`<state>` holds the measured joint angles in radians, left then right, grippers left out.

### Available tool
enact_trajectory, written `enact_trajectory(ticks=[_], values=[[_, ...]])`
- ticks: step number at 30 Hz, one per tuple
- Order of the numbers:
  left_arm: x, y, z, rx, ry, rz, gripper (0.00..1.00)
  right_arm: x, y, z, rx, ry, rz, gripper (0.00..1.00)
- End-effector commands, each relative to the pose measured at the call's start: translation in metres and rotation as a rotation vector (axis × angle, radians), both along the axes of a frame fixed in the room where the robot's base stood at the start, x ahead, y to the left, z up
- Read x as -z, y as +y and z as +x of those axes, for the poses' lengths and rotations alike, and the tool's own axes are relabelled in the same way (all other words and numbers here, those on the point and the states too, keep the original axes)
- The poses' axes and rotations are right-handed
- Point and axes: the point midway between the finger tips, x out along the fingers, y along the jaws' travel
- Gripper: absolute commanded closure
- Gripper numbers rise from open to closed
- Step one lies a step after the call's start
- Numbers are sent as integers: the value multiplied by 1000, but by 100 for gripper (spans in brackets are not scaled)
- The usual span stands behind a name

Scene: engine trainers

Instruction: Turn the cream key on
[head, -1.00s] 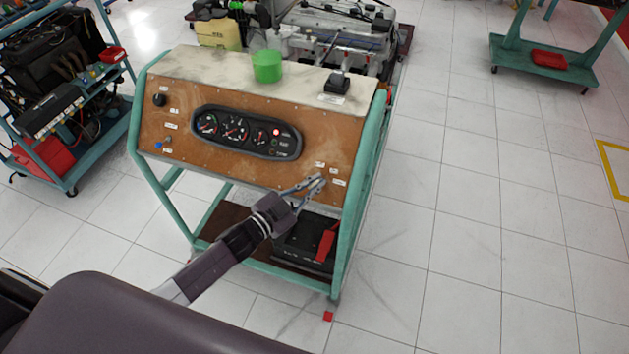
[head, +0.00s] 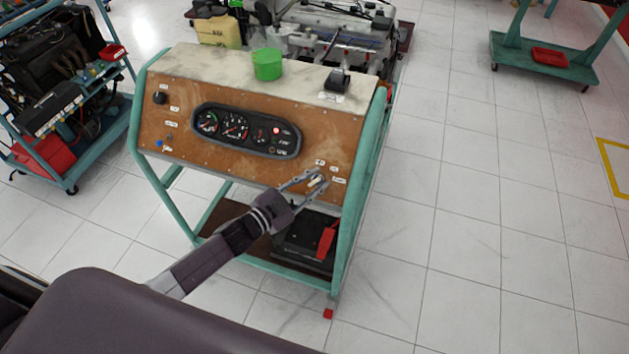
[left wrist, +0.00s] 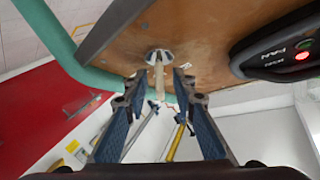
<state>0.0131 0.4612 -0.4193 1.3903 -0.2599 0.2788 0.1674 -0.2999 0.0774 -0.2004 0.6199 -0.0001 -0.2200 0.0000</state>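The cream key (head: 315,182) sticks out of the lower right of the brown instrument panel (head: 190,170). In the left wrist view the key (left wrist: 159,78) stands out from a round metal collar on the panel. My left gripper (head: 319,178) is in front of the panel at the key. In the left wrist view its two fingers (left wrist: 159,84) are apart, one on each side of the key, with a gap on both sides. It is open and holds nothing. My right gripper is not in view.
The panel carries a gauge cluster (head: 246,131) with a lit red lamp, a black knob (head: 159,98) and a blue-tipped switch (head: 160,143). A green cup (head: 267,64) and a black part (head: 338,80) are on top.

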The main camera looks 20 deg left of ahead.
Motion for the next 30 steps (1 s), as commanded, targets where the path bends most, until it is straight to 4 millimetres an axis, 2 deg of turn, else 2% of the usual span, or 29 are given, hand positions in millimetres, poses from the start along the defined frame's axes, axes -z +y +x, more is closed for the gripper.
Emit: enact_trajectory(ticks=[5, 8, 21, 30], values=[[0, 1, -3, 0, 0, 0, 75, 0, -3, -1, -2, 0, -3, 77], [-1, 6, -11, 0, 1, 1, 75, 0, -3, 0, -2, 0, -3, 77], [-10, 42, -81, 1, 3, 0, 75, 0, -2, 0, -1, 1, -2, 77], [-14, 54, -104, 1, 0, 0, 75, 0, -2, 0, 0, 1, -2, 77]])
